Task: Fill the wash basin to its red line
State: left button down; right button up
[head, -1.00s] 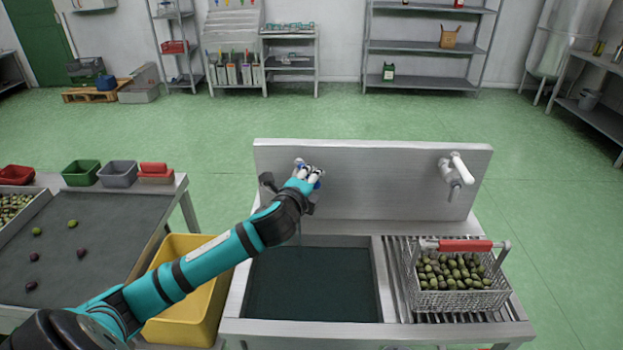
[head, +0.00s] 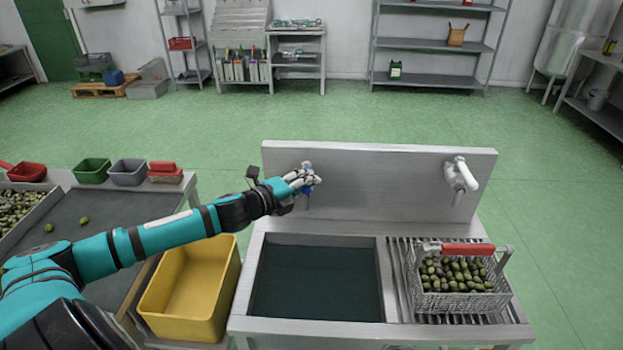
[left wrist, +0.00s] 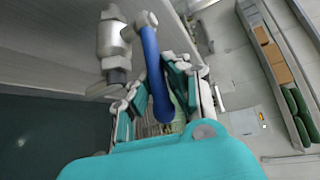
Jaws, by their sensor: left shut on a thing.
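The wash basin (head: 320,240) is a rectangular sink in a steel stand, with a dark, flat surface inside; a small glint shows on it in the left wrist view. I cannot make out a red line. Above it, on the steel splashback, is a tap with a blue lever (left wrist: 155,75) and a grey body and spout (left wrist: 113,45). My left gripper (head: 308,182) is at this tap, its fingers on either side of the blue lever, shut on it. The fingers hide part of the tap in the head view. I see no clear water stream. My right gripper is out of view.
A second tap with a white lever (head: 460,173) is on the splashback's right. A wire basket of olives (head: 458,297) with a red handle stands on the slatted drainer. A yellow tub (head: 190,290) is left of the basin. A sorting table (head: 110,207) with small bins stands further left.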

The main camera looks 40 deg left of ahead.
pick_arm(q)
jog(key=shift+s+a+f+m+h, duration=0.25)
jog(key=shift+m+h, duration=0.15)
jog(key=shift+h, duration=0.3)
jog(key=c, duration=1.3)
grip_release()
jog(key=shift+a, duration=0.1)
jog(key=shift+r, duration=0.15)
jog(key=shift+v, duration=5.95)
